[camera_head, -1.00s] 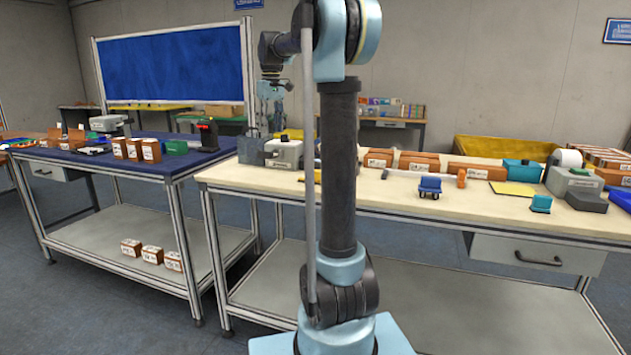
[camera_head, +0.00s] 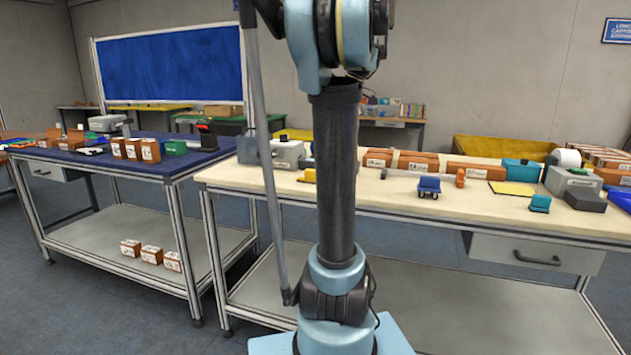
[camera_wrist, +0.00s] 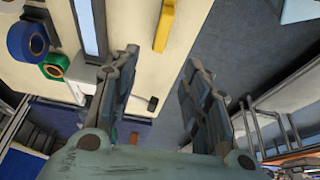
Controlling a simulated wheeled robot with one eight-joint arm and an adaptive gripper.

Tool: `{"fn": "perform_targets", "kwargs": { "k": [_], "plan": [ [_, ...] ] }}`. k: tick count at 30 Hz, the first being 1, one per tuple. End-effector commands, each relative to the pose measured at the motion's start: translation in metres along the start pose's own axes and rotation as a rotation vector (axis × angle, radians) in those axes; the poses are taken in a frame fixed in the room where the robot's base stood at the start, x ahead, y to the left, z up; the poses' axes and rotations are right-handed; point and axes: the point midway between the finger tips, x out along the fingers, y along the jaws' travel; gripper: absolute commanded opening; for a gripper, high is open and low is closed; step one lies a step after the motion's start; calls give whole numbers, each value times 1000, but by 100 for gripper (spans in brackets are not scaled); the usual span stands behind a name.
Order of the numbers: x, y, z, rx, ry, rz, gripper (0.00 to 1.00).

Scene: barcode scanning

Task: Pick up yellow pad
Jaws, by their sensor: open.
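A flat yellow pad (camera_head: 511,188) lies on the right wooden-topped table (camera_head: 440,212), between a teal box and a small teal item. My gripper (camera_wrist: 160,62) is open and empty in the wrist view, its two fingers wide apart. It hangs over the table's edge, with floor below on the right. A narrow yellow object (camera_wrist: 164,25) lies on the tabletop beyond the fingertips in the wrist view; I cannot tell whether it is the pad. My gripper does not show in the head view.
A small blue cart (camera_head: 429,187) stands left of the pad. Brown boxes (camera_head: 418,162) line the table's back. A label printer (camera_head: 572,180) and a dark grey block (camera_head: 585,199) stand at the right. A blue tape roll (camera_wrist: 27,42) shows in the wrist view.

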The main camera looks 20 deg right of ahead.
Motion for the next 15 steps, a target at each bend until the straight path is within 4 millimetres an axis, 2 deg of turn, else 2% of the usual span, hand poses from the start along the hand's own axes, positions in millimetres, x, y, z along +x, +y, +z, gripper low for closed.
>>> {"fn": "perform_targets", "kwargs": {
  "k": [5,15],
  "plan": [
    [21,0,1,-4,1,0,43],
    [81,0,1,-5,0,0,43]
  ]
}}
